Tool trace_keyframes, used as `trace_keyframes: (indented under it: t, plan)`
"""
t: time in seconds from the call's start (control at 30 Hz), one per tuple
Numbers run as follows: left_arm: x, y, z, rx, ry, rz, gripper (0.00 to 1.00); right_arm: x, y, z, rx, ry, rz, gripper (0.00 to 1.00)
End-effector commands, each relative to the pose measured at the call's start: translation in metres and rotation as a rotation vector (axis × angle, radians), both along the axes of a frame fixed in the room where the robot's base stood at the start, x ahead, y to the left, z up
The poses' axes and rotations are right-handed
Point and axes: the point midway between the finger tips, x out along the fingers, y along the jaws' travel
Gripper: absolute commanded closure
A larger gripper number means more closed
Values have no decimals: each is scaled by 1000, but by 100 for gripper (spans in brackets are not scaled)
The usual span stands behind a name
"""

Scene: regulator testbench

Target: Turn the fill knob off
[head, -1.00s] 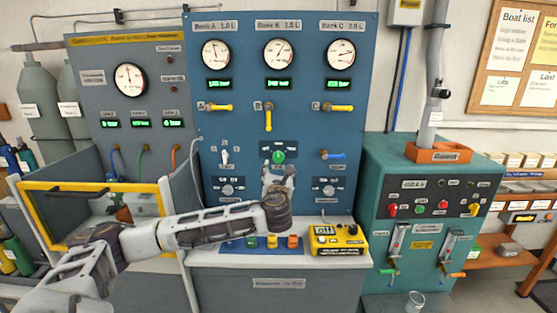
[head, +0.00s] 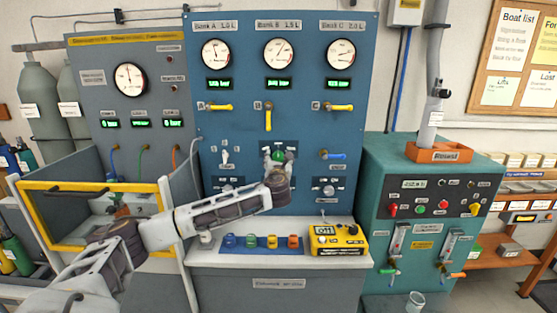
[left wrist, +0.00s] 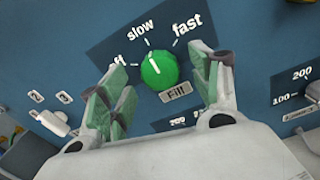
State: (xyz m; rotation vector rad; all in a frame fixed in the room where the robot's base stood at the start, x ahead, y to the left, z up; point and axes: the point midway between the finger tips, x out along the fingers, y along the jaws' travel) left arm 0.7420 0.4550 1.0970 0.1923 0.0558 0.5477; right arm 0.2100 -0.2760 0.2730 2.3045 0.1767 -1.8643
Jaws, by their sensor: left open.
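The green fill knob (head: 278,155) is on the blue panel, in the middle below the gauges. In the left wrist view the green knob (left wrist: 159,71) carries a white mark that points up toward the word "slow", with "fast" to its right and "off" partly hidden to its left. The "Fill" label (left wrist: 176,92) is just below it. My left gripper (head: 276,161) is open in front of the panel. In the left wrist view its two green-padded fingers (left wrist: 160,88) stand on either side of the knob, with gaps showing between them and it. My right gripper is not in view.
Yellow valve handles (head: 268,119) and a blue handle (head: 336,155) stick out from the blue panel (head: 240,60). A white switch (head: 225,157) is left of the knob. A yellow box (head: 338,239) and several coloured blocks (head: 252,241) lie on the ledge below.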

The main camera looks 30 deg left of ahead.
Motion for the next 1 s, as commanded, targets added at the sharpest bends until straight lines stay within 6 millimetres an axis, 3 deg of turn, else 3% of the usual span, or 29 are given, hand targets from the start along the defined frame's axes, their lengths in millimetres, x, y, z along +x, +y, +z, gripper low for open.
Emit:
trace_keyframes:
  t: [0.3, 0.67, 1.0]
  plan:
    - [15, 9, 0, 1, 1, 0, 37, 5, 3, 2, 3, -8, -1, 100]
    - [16, 10, 0, 1, 1, 0, 38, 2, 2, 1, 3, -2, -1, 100]
    - [16, 10, 0, 1, 1, 0, 82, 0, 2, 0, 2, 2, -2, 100]
